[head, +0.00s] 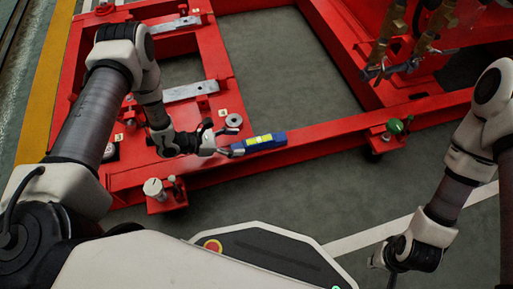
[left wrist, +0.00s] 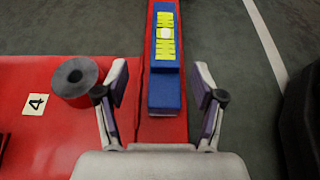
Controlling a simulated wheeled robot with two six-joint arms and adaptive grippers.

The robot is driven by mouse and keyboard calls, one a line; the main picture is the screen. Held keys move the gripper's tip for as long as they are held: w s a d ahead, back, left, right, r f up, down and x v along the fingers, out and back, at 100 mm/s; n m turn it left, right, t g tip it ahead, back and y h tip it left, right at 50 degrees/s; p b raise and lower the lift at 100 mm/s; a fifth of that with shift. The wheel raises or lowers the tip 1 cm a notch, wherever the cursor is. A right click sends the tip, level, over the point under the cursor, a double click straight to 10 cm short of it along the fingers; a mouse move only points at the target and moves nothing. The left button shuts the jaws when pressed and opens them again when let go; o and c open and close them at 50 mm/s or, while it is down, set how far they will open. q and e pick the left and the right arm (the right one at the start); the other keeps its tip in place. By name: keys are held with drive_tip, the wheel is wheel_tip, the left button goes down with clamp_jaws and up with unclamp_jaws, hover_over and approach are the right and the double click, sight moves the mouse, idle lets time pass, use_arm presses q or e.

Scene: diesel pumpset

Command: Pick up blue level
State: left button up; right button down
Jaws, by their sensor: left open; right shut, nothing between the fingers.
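The blue level (head: 258,143) with yellow-green markings lies on the red frame's beam, right of my left gripper. In the left wrist view the blue level (left wrist: 165,85) runs away from me, lengthwise along the beam. My left gripper (head: 227,143) is open at the level's near end. In the left wrist view its fingers (left wrist: 160,84) stand apart on either side of that end, with gaps on both sides. I cannot tell the exact height of the fingertips above the beam. My right gripper (head: 384,266) is shut and empty at the lower right, far from the level.
The red frame (head: 330,134) spans the view. A white-capped part (head: 155,189) stands on a front bracket. A green part (head: 396,127) sits right along the beam. Grey floor is clear in front.

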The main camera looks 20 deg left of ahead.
sight(249, 142)
use_arm(q)
drive_tip(key=b+x, duration=0.2)
drive_tip(key=x, duration=0.1)
drive_tip(key=b+x, duration=0.2)
drive_tip(key=x, duration=0.1)
drive_tip(key=shift+d+f, duration=0.1)
drive_tip(key=shift+d, duration=0.35)
drive_tip(key=shift+w+d, duration=0.15)
drive_tip(key=shift+d, duration=0.1)
clamp_jaws()
